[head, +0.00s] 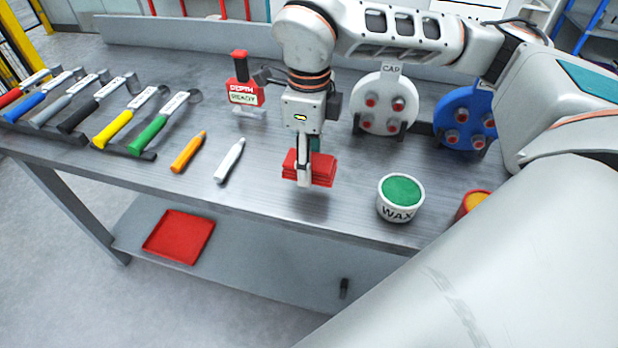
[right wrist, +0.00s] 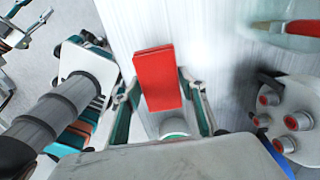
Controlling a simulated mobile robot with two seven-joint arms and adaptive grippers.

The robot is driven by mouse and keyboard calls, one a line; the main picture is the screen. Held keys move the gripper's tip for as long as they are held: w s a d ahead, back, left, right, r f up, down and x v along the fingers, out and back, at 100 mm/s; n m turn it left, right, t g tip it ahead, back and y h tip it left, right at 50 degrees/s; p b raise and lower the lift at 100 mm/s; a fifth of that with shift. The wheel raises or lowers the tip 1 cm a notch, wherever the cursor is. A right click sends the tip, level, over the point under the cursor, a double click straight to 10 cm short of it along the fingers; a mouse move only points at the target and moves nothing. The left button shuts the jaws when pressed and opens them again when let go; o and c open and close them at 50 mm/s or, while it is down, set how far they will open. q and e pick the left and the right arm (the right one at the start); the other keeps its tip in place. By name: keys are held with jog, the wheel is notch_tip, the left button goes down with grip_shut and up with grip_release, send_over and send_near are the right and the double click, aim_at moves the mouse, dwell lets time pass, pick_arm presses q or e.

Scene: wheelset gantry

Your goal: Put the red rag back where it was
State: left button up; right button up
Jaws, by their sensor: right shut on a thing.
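The red rag (head: 322,170) is a folded red block-like bundle. My right gripper (head: 304,178) is shut on it and holds it over the front part of the grey workbench (head: 265,190). A shadow shows on the bench below the gripper. In the right wrist view the rag (right wrist: 158,80) sits between the two fingers of the right gripper (right wrist: 160,105). A red tray (head: 180,237) lies on the shelf below the bench, and it looks empty.
The white WAX tub (head: 400,198) with a green top stands right of the rag. An orange marker (head: 188,152) and a white marker (head: 230,160) lie left of it. A red depth gauge (head: 243,85), a white CAP disc (head: 384,103) and a blue disc (head: 465,117) stand behind.

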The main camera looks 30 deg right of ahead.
aim_at(309, 189)
jog(key=shift+f, duration=2.5)
jog(key=o, duration=1.1)
jog(key=shift+f, duration=0.1)
